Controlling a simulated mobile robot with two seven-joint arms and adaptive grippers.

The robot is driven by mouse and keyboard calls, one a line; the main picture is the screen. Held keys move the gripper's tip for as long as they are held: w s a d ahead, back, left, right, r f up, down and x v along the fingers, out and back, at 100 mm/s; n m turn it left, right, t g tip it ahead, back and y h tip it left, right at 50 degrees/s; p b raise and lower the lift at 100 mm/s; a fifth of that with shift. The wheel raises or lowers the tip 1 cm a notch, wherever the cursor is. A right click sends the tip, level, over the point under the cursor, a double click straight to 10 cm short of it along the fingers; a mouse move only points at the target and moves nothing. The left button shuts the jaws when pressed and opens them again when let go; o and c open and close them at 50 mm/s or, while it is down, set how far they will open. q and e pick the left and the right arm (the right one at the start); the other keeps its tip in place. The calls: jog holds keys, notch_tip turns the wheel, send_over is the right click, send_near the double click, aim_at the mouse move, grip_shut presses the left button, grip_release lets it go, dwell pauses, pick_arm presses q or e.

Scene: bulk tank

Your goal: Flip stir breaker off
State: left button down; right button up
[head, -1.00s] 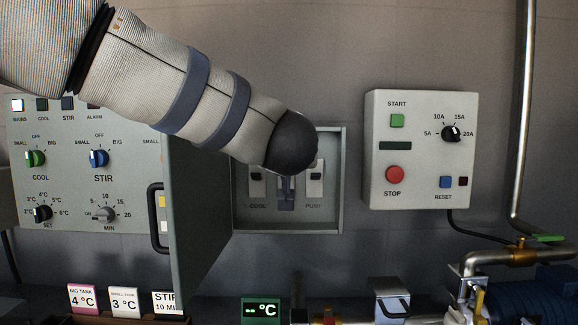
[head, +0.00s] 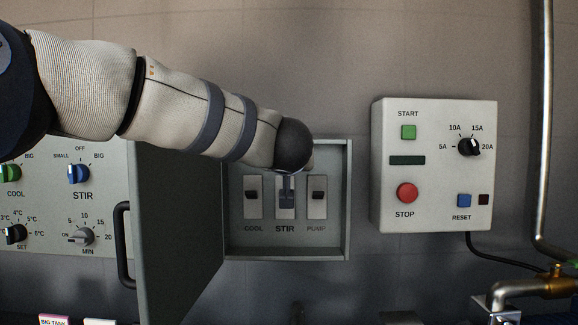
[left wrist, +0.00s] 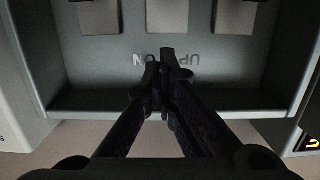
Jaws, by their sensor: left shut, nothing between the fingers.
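The open breaker box (head: 347,215) holds three breakers in a row, labelled COOL, STIR and PUMP. The STIR breaker (head: 285,212) is the middle one; its plate is partly covered by my left gripper (head: 287,190), so its lever position cannot be told. My left gripper is shut and empty, with its tips in front of the STIR plate. In the left wrist view the shut fingertips (left wrist: 167,55) overlap the box's label strip, just by the edge of the middle plate (left wrist: 167,15). Contact cannot be told. My right gripper is not in view.
The COOL breaker (head: 252,195) and PUMP breaker (head: 317,195) stand close on either side. The box's open door (head: 180,205) juts out at the left, beside the tank control panel (head: 60,225). A START/STOP box (head: 433,205) hangs at the right, with a pipe beyond it.

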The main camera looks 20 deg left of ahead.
pick_arm(q)
jog(key=x, duration=0.3)
jog(key=shift+w+f, duration=0.1)
jog(key=f, duration=0.1)
jog(key=s+f+b, duration=0.1)
jog(key=shift+s+d+f, duration=0.15)
jog(key=shift+s+f, duration=0.05)
jog(key=shift+f, duration=0.05)
jog(key=shift+s+d+f, duration=0.1)
jog(key=shift+s+f, duration=0.15)
jog(key=shift+s, duration=0.1)
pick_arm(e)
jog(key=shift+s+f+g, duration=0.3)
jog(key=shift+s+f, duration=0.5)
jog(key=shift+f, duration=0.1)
